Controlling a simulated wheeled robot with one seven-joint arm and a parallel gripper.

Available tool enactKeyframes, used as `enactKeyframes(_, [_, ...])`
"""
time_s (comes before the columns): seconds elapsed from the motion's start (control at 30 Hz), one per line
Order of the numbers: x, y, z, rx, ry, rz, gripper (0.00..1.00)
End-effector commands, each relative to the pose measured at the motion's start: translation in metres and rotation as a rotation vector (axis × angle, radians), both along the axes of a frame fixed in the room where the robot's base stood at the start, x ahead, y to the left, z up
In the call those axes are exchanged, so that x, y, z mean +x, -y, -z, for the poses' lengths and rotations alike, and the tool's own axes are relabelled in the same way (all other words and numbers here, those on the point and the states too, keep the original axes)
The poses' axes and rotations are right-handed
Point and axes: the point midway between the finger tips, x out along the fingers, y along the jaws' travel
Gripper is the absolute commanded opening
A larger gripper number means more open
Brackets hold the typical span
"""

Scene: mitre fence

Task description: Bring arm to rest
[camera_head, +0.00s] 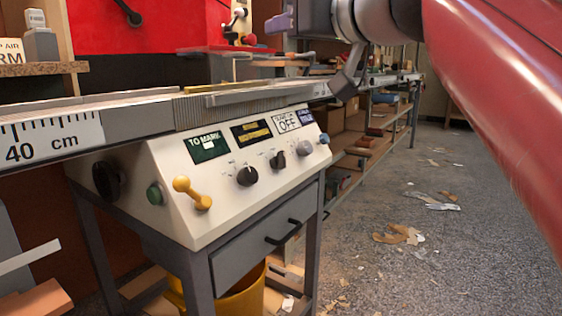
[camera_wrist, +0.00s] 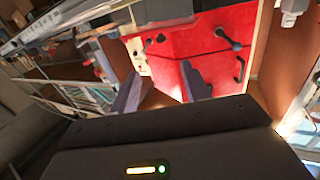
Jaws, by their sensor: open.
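My gripper (camera_wrist: 158,88) is open in the wrist view, its two purple-grey fingers apart with nothing between them. Beyond the fingers is a red machine (camera_wrist: 190,50) with dark levers. In the head view my gripper (camera_head: 281,22) is at the top centre, above the mitre fence rail (camera_head: 250,98); only part of it shows. My red arm (camera_head: 500,90) crosses the upper right of that view. A finger-like grey bar (camera_head: 350,72) hangs beside the gripper over the rail's far end; I cannot tell whether it touches the rail.
A yellow bucket (camera_head: 240,293) is underneath. Shelves (camera_head: 375,150) line the back. The floor at right is open, with scraps (camera_head: 400,234).

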Motion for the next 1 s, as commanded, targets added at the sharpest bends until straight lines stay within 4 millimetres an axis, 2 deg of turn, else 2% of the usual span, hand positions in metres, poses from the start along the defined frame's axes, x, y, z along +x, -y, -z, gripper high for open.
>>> enactKeyframes(0.27, [-0.003,0.008,0.053,-0.031,-0.131,0.048,0.47])
enactKeyframes(0.47, [-0.013,0.021,0.114,-0.065,-0.273,0.106,0.47])
enactKeyframes(0.57, [-0.022,0.030,0.153,-0.087,-0.361,0.146,0.47])
enactKeyframes(0.67, [-0.038,0.044,0.203,-0.114,-0.470,0.198,0.47])
enactKeyframes(0.8, [-0.074,0.070,0.292,-0.168,-0.655,0.295,0.47])
enactKeyframes(0.9, [-0.101,0.087,0.347,-0.203,-0.766,0.359,0.47])
enactKeyframes(1.0, [-0.126,0.101,0.390,-0.236,-0.850,0.409,0.47])
